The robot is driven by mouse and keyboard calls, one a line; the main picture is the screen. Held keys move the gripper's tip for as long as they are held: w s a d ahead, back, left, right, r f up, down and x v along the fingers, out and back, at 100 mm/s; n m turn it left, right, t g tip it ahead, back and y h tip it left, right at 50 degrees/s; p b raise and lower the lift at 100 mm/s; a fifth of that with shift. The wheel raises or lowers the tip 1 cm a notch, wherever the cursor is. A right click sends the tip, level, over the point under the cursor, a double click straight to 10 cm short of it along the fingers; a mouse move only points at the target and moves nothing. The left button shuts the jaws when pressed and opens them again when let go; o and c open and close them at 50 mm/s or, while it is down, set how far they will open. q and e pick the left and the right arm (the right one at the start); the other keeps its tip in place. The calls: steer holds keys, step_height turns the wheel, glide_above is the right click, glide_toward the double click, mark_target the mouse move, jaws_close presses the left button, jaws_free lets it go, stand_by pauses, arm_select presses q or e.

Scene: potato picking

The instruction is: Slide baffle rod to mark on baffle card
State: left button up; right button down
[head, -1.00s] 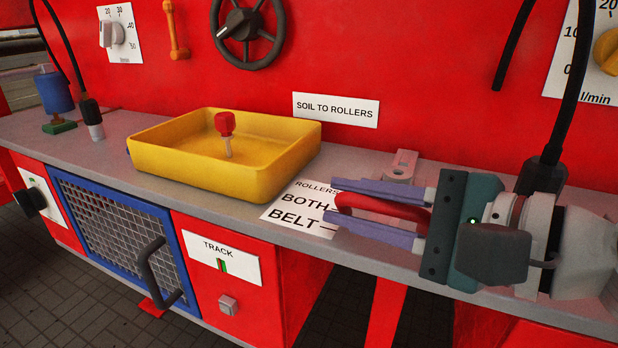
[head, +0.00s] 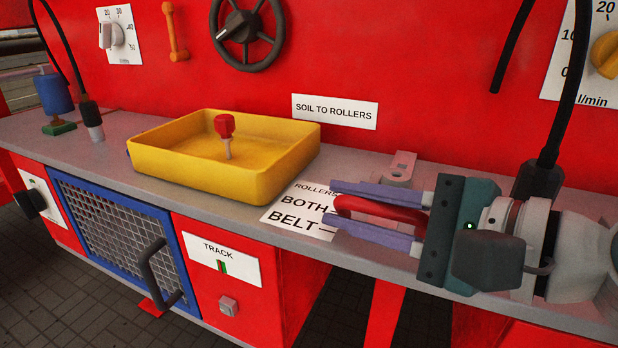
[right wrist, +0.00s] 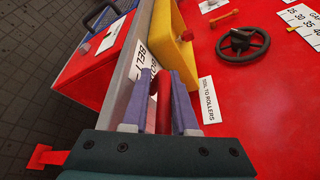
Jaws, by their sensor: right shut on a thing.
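The baffle card (head: 296,212) is a white label on the grey ledge, with the words ROLLERS, BOTH and BELT and short mark lines at its right edge. The red baffle rod (head: 378,209) has a rounded handle end just right of the card, at about the BOTH line. My right gripper (head: 329,202) is shut on the rod, one finger on each side, low over the ledge; its fingers cover part of the card's right edge. The right wrist view also shows the red rod (right wrist: 164,105) between the fingers. My left gripper is not in view.
A yellow tray (head: 205,184) with a red-knobbed lever (head: 225,125) stands left of the card. A grey bracket (head: 401,166) sits behind the gripper. The red back panel carries a dark handwheel (head: 273,38) and a SOIL TO ROLLERS sign (head: 335,111).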

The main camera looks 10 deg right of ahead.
steer(key=shift+w+r, duration=0.15)
steer(key=shift+r, duration=0.2)
steer(key=c, duration=0.9)
jaws_free()
steer(key=shift+d, duration=0.1)
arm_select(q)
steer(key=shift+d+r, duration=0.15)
arm_select(e)
steer(key=shift+o, duration=0.3)
steer(key=shift+f, duration=0.15)
steer(key=v, duration=0.9)
steer(key=shift+f, duration=0.15)
steer(key=shift+s+d+r, duration=0.2)
steer(key=shift+s+r, duration=0.05)
steer(key=shift+s, duration=0.2)
